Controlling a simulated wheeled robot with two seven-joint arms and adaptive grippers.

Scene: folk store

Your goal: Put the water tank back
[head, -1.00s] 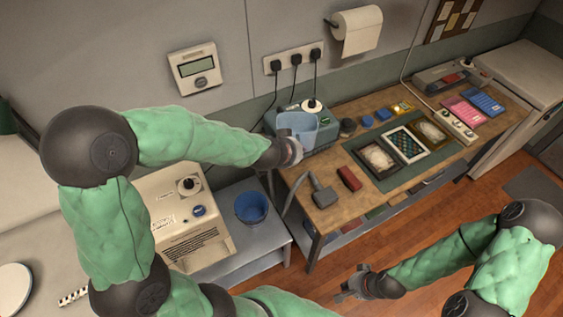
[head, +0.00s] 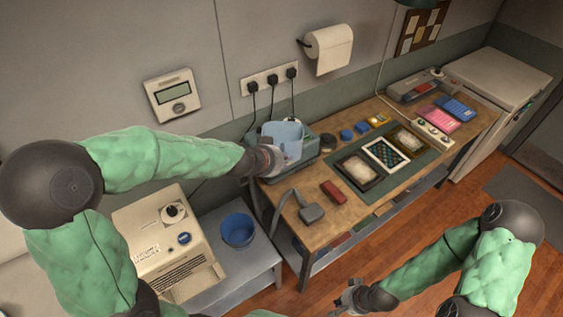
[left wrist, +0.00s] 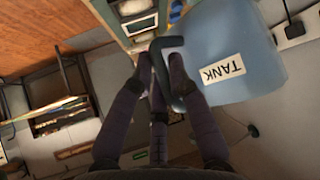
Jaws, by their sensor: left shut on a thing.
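The water tank (head: 286,134) is a translucent pale blue container. In the left wrist view the tank (left wrist: 238,50) carries a white "TANK" label and has a dark handle. My left gripper (head: 272,160) is shut on this handle; its fingers (left wrist: 168,78) show close up in the wrist view. In the head view the tank is over or in front of a grey-green machine (head: 307,157) on the workbench's left end. I cannot tell whether they touch. My right gripper (head: 347,296) looks open and empty, low in front of the bench.
The wooden workbench (head: 318,232) bears a hammer (head: 310,212), a red block (head: 333,192) and framed pieces on a green mat (head: 375,194). A blue bucket (head: 238,231) and a beige machine (head: 160,235) stand left. Plugged cables hang behind the tank from a wall socket (head: 272,80).

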